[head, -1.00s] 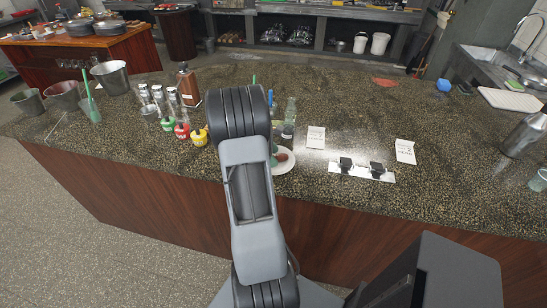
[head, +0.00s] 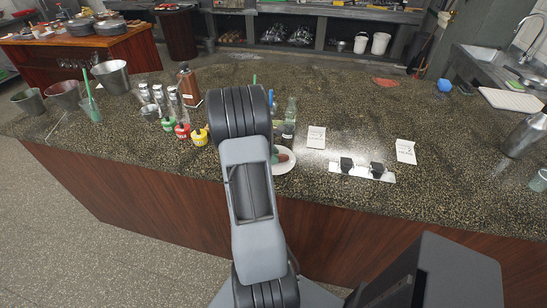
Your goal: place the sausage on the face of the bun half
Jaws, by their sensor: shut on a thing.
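A round white plate (head: 291,166) lies near the counter's front edge, just right of my arm, which covers its left part. A small reddish-brown thing (head: 286,155) shows on or over the plate; I cannot tell whether it is the sausage or the bun half. A small grey-green piece (head: 275,155) shows beside it at my arm's edge, too small to make out. My gripper is hidden behind my own arm link, so its fingers and anything in them do not show.
A glass bottle (head: 290,118) stands just behind the plate. Squeeze pots (head: 199,137), shakers and a brown bottle (head: 188,84) stand to the left. Two cards (head: 316,137) and a white strip with black blocks (head: 362,171) lie to the right.

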